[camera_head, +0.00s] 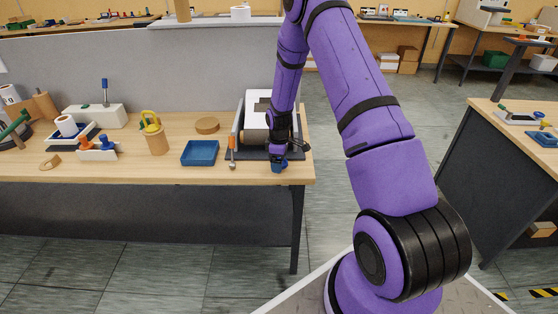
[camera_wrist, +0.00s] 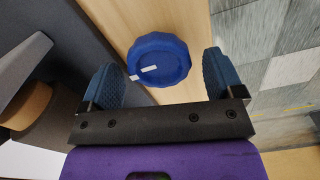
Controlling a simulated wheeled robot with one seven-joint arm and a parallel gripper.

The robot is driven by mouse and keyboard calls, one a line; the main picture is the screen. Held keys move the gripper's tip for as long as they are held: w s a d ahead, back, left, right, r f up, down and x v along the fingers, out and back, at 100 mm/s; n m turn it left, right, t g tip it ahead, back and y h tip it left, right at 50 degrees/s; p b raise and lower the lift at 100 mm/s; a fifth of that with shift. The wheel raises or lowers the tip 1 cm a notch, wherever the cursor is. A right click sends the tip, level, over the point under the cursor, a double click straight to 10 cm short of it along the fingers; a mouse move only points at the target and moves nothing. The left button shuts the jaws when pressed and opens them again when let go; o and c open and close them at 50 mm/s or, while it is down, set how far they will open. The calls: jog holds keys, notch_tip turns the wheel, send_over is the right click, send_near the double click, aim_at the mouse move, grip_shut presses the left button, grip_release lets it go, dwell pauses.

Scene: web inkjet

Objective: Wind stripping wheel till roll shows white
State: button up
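The stripping wheel, a blue knob with rounded lobes and a white mark, shows in the wrist view (camera_wrist: 160,58). My gripper (camera_wrist: 160,64) is open, with one blue-grey finger on each side of the wheel and visible gaps. In the head view my gripper (camera_head: 279,161) is at the table's front edge, at the right front of the printing machine (camera_head: 239,122). The machine has a white sheet or panel on top and a tan roll (camera_head: 255,136) at its front. My arm hides its right part. I cannot see white on the roll.
The wooden table (camera_head: 180,127) holds a blue tray (camera_head: 200,152), a round tan disc (camera_head: 207,125), an orange-handled tool (camera_head: 232,150) and a tan cup with tools (camera_head: 155,138). A grey partition (camera_head: 170,70) stands behind. Floor is open to the table's right.

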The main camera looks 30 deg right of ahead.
jog(key=c, duration=0.9)
jog(key=shift+m, duration=0.3)
jog(key=m, duration=0.6)
jog(key=shift+w+d, duration=0.1)
jog(key=shift+d, duration=0.05)
jog(key=m, duration=0.7)
jog(key=shift+d, duration=0.15)
jog(key=o, duration=0.9)
jog(key=shift+o, duration=0.2)
jog(key=shift+r, duration=0.1)
